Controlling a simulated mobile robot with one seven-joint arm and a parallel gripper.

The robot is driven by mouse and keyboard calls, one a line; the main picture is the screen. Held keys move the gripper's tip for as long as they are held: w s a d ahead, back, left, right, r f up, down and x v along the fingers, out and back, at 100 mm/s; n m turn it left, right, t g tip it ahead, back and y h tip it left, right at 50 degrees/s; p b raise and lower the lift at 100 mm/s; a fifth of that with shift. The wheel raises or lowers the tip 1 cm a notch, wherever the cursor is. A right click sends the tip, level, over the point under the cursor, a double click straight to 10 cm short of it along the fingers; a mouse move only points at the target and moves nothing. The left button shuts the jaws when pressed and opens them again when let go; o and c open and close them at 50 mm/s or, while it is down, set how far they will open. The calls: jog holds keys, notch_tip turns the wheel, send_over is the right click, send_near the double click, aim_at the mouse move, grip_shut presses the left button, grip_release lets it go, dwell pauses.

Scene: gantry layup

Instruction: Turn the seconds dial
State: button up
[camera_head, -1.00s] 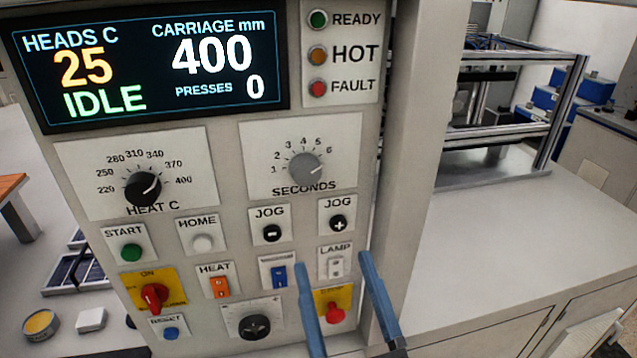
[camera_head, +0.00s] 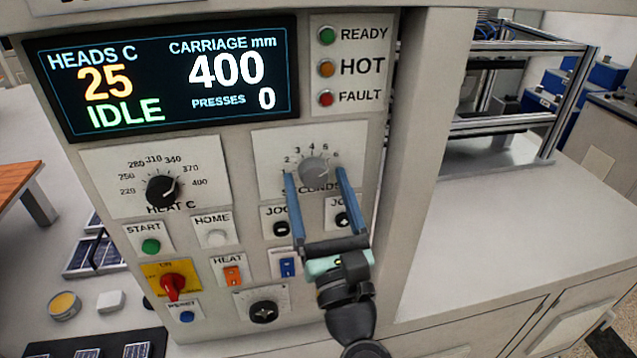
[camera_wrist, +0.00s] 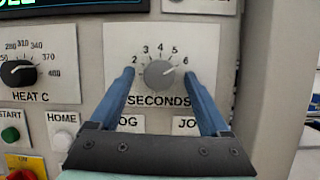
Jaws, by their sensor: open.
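The seconds dial (camera_head: 314,171) is a grey round knob on a white plate with numbers around it, right of centre on the control panel. In the wrist view my gripper (camera_wrist: 158,74) frames the dial, with gaps between the fingers and the knob. I cannot tell whether the fingertips reach the knob's depth.
The black heat dial (camera_head: 161,190) is to the left. Jog buttons sit below the seconds dial, partly hidden by my fingers. A blue switch (camera_head: 288,267) and a black knob (camera_head: 264,312) are lower. The display (camera_head: 165,78) reads IDLE. A counter (camera_head: 490,230) lies right.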

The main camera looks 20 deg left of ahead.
jog(key=shift+c, duration=0.2)
grip_shut()
